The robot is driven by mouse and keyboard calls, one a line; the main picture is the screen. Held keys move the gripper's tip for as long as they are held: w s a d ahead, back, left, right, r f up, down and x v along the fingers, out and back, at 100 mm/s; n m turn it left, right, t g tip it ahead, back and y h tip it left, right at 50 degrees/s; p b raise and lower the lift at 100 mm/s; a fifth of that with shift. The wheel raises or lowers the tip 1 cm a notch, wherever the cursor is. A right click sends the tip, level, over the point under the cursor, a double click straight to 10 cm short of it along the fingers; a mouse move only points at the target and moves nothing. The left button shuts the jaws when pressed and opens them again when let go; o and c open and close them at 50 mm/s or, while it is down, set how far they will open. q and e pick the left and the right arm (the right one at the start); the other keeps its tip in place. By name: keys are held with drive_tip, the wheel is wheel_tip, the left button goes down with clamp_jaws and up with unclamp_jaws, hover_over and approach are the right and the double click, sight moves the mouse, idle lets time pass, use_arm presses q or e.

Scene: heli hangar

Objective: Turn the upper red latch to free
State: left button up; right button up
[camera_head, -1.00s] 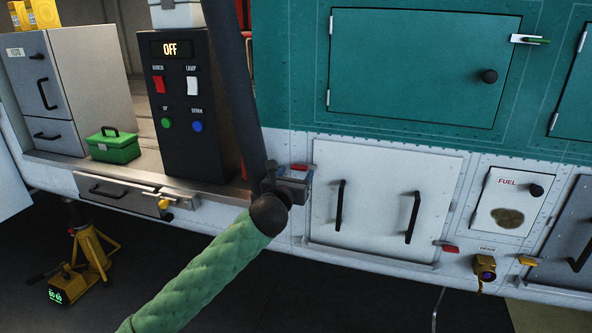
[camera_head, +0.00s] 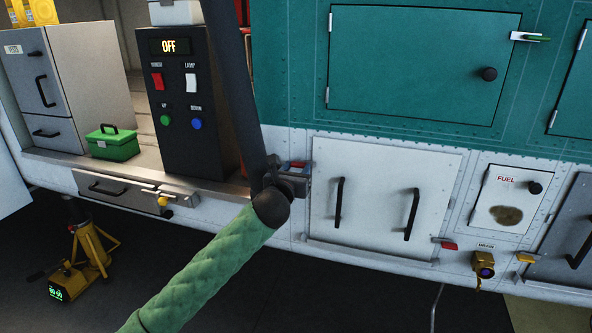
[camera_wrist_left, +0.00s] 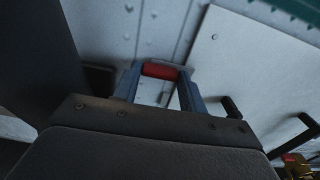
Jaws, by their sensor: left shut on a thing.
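The upper red latch (camera_head: 298,164) is at the upper left corner of the white two-handled panel (camera_head: 385,165). My left gripper (camera_head: 296,172) is at this latch, its arm in a green sleeve coming up from below. In the left wrist view the red latch handle (camera_wrist_left: 160,71) lies crosswise between the two fingertips (camera_wrist_left: 158,84), and the gripper is shut on it. The latch's base is partly hidden by the gripper. A lower red latch (camera_head: 449,246) sits at the panel's lower right corner. My right gripper is not in view.
A black control box (camera_head: 188,100) reading OFF and a green case (camera_head: 114,143) stand on the ledge to the left. A fuel door (camera_head: 505,200) and yellow drain fitting (camera_head: 484,268) are to the right. A yellow jack (camera_head: 88,255) stands on the floor.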

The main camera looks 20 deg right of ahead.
use_arm(q)
drive_tip(key=n+p, duration=0.2)
drive_tip(key=n, duration=0.4)
drive_tip(key=shift+n, duration=1.1)
drive_tip(key=shift+n+p, duration=0.3)
drive_tip(key=shift+n, duration=0.6)
drive_tip(key=n, duration=0.3)
drive_tip(key=shift+n, duration=0.3)
drive_tip(key=n, duration=0.3)
drive_tip(key=shift+p, duration=0.4)
drive_tip(key=shift+n, duration=0.5)
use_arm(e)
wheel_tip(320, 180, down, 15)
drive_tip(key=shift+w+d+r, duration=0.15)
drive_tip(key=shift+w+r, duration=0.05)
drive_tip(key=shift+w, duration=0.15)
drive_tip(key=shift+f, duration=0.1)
